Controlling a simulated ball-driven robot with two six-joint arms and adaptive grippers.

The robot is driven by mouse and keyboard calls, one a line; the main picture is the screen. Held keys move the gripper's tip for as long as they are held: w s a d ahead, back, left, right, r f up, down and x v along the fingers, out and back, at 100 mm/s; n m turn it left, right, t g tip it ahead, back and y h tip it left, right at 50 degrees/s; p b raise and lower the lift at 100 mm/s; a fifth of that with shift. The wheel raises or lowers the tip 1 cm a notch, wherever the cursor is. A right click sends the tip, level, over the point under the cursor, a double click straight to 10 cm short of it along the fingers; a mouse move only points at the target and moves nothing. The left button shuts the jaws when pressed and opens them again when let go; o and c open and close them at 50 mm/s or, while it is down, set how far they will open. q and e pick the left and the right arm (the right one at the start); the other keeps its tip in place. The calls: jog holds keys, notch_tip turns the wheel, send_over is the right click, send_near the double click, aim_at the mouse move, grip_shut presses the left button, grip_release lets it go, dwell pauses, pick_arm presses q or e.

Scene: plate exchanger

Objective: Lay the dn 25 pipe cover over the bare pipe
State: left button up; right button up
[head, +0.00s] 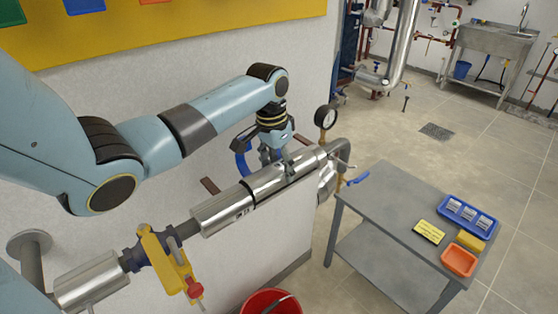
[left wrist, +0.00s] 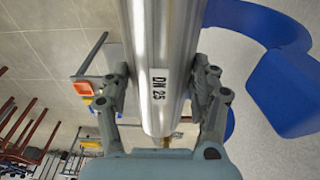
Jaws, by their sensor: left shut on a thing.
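The DN 25 pipe cover (left wrist: 150,45) is a shiny silver half-round shell with a white "DN 25" label. My left gripper (left wrist: 158,98) is shut on it, one finger on each side. In the head view the left gripper (head: 277,158) is above the pipe run, with the cover (head: 268,184) beneath it, in line with the run. I cannot tell whether the cover is fully seated on the pipe. The bare pipe beneath is hidden; a short dark length (head: 186,231) shows by the valve. My right gripper is not in view.
Another silver cover (head: 218,214) lies down-left on the run, beside a yellow valve (head: 165,262). A gauge (head: 326,117) and a blue handle (head: 357,179) are at the far end. A grey table (head: 375,205) holds trays at right. A red bucket (head: 270,303) stands below.

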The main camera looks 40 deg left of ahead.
pick_arm(q)
jog(key=shift+f, duration=0.4)
jog(key=o, duration=1.4)
jog(key=r, duration=0.4)
jog(key=s+r, duration=0.1)
jog(key=r, duration=0.7)
jog(key=shift+s+a, duration=0.2)
jog(key=shift+s, duration=0.05)
jog(key=shift+f, duration=0.1)
